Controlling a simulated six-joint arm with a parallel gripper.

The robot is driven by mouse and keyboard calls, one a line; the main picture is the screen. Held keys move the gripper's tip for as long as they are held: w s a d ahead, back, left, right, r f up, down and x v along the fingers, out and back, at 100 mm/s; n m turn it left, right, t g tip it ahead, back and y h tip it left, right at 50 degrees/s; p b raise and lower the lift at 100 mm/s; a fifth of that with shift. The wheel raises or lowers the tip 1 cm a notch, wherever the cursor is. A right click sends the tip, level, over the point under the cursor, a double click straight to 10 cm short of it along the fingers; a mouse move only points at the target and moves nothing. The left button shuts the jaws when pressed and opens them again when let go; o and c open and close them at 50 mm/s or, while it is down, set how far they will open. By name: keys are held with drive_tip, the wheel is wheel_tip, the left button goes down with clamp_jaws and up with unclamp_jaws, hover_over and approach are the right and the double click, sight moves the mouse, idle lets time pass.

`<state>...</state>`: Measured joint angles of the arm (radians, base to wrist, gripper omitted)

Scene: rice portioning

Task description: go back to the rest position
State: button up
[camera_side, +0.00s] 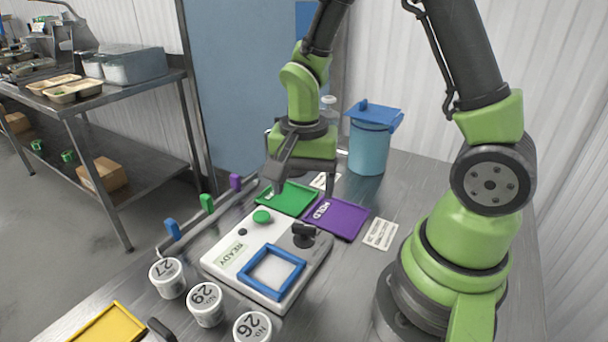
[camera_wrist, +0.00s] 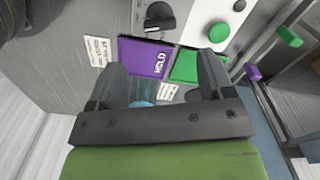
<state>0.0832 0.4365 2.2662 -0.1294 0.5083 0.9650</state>
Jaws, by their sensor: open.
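My gripper (camera_side: 276,178) is open and empty, hanging above the back of the table near the green tray (camera_side: 292,200). In the wrist view my gripper (camera_wrist: 162,75) has its two fingers wide apart, with the purple HOLD tray (camera_wrist: 143,57) beyond and between them. The purple tray (camera_side: 335,218) lies to the right of the green tray in the side view. The white READY station (camera_side: 222,262) stands in front of the trays. It carries a green button (camera_side: 262,217), a black knob (camera_side: 304,235) and a blue frame (camera_side: 270,295).
White tubs marked 27 (camera_side: 167,280), 29 (camera_side: 205,305) and 26 (camera_side: 252,328) stand at the front. A yellow tray (camera_side: 108,325) is at front left. A blue lidded container (camera_side: 369,148) stands at the back. A rail with coloured tabs (camera_side: 207,203) runs along the left edge.

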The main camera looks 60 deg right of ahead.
drive_tip(key=shift+r, duration=0.75)
drive_tip(key=s+a+r+n+t+y, duration=0.1)
drive_tip(key=s+a+r+n+t, duration=0.1)
drive_tip(key=r, duration=0.6)
drive_tip(key=s+a+r+n+t+y, duration=0.1)
drive_tip(key=s+a+r+n+t, duration=0.1)
drive_tip(key=s+r+n+t, duration=0.3)
wheel_tip(320, 180, up, 3)
drive_tip(key=s+n, duration=0.2)
drive_tip(key=shift+s+a+n, duration=0.25)
drive_tip(key=shift+a+n, duration=0.05)
drive_tip(key=shift+a, duration=0.1)
